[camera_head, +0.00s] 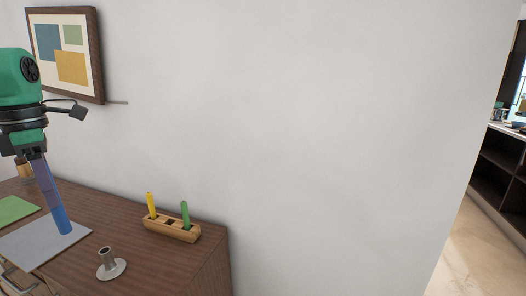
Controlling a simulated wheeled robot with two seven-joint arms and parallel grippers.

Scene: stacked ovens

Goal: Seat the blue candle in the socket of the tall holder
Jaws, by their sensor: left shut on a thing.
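The blue candle (58,212) is held in my left gripper (40,165) at the left of the head view. It hangs a little tilted, its lower end in front of a grey mat (32,243); whether it touches the mat I cannot tell. The gripper is shut on its upper part. A silver metal candle holder (108,262) with a round flared base and an open top stands on the wooden cabinet top, right of and nearer than the candle. It is the only metal holder I can make out; whether it is the tall one I cannot tell. My right gripper is not in view.
A wooden block (172,231) holds a yellow candle (151,206) and a green candle (185,214), with a dark empty slot between them. A green mat (14,209) lies at the left. The wall (320,140) stands behind; bare cabinet top (170,268) lies right of the holder.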

